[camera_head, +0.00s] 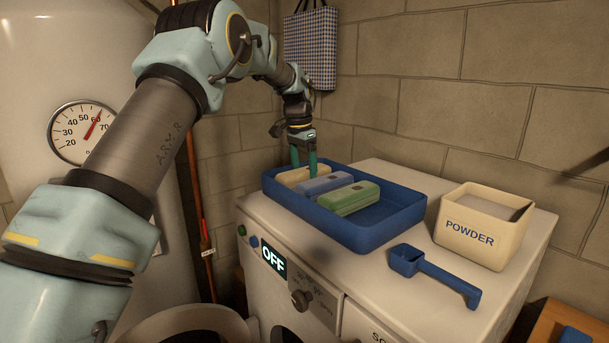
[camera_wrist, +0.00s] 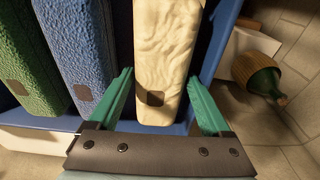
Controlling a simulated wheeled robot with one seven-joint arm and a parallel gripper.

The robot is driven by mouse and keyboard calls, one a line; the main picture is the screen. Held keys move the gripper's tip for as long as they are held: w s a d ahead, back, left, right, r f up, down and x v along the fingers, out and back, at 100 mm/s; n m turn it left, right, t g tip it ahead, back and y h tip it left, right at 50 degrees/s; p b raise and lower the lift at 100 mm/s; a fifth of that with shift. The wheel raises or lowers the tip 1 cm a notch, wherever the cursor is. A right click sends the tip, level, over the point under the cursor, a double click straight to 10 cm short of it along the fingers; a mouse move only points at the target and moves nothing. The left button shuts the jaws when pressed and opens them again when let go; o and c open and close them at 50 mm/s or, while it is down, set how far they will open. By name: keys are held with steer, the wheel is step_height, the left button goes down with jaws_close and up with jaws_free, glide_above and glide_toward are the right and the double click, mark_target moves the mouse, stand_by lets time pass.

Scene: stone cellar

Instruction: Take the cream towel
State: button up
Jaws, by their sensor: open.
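The cream towel (camera_head: 303,176) lies folded at the far left end of a blue tray (camera_head: 391,236), beside a blue towel (camera_head: 324,184) and a green towel (camera_head: 352,197). My gripper (camera_head: 303,163) is open and points down at the cream towel. In the wrist view the cream towel (camera_wrist: 164,60) lies between the two green fingers of my gripper (camera_wrist: 162,85), with a small gap on each side. The blue towel (camera_wrist: 77,50) and the green towel (camera_wrist: 27,60) lie to its left. Whether the fingers touch anything is not clear.
The tray stands on a white machine (camera_head: 381,295) with an OFF display. A blue scoop (camera_head: 433,273) and a powder box (camera_head: 480,226) stand to the right. A checked cloth bag (camera_head: 311,47) hangs on the wall behind. A green bottle (camera_wrist: 261,79) shows at the right in the wrist view.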

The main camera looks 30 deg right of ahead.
steer(key=c, duration=1.1)
steer(key=shift+o, duration=0.2)
steer(key=shift+r, duration=0.1)
